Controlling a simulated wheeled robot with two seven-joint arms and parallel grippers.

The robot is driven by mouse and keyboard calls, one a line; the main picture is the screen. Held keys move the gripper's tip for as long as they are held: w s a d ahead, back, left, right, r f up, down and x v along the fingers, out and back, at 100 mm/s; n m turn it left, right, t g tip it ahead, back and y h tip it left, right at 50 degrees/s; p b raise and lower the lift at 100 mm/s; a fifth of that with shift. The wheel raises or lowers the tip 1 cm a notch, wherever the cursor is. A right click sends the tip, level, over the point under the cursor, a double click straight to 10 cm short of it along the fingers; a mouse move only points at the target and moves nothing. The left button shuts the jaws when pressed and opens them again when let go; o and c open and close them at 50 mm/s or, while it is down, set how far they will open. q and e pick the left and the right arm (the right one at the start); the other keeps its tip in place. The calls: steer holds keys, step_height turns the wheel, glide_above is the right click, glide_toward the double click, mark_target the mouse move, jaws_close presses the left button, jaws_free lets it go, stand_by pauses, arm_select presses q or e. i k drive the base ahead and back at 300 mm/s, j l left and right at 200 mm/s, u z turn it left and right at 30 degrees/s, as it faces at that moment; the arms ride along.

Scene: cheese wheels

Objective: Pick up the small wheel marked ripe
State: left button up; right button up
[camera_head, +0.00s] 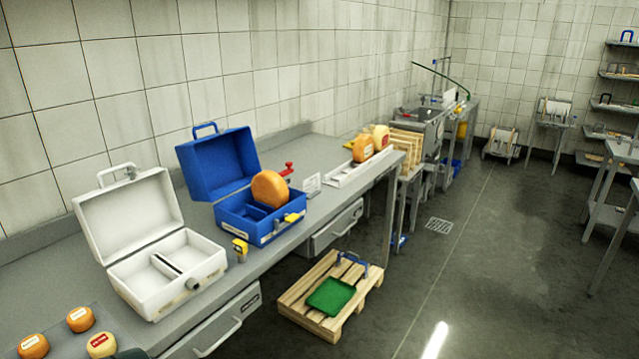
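Three small wheels sit at the bottom left on a dark mat (62,343). One orange wheel (80,319) and another orange wheel (33,346) carry pale labels. A yellower wheel (102,345) beside them carries a red label. The lettering is too small to read, so I cannot tell which one is marked ripe. Neither of my grippers can be made out. A dark rounded shape cut by the bottom edge, touching the view of the red-labelled wheel, cannot be identified.
An open white case (150,240) and an open blue case (222,165) holding a larger orange wheel (270,188) stand on the grey bench (205,332). Labelled wheels (363,149) stand on a white rack farther along. A pallet (300,292) with a green tray (331,297) lies on the floor.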

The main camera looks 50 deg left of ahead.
mark_target(269, 188)
steer(key=i+u, duration=0.15)
steer(key=i, duration=0.25)
steer(key=i+l+u, duration=0.15)
steer(key=i, duration=0.3)
steer(key=i+l+u, duration=0.1)
steer(key=i+u, duration=0.15)
steer(key=u, duration=0.2)
steer(key=i+l+u, duration=0.15)
steer(key=u, duration=0.3)
steer(key=i+l+u, duration=0.25)
steer(key=u, duration=0.2)
steer(key=i+l+u, duration=0.15)
steer(key=u, duration=0.3)
steer(key=l+u, duration=0.45)
steer(key=i+l+u, duration=0.1)
steer(key=l+u, duration=0.65)
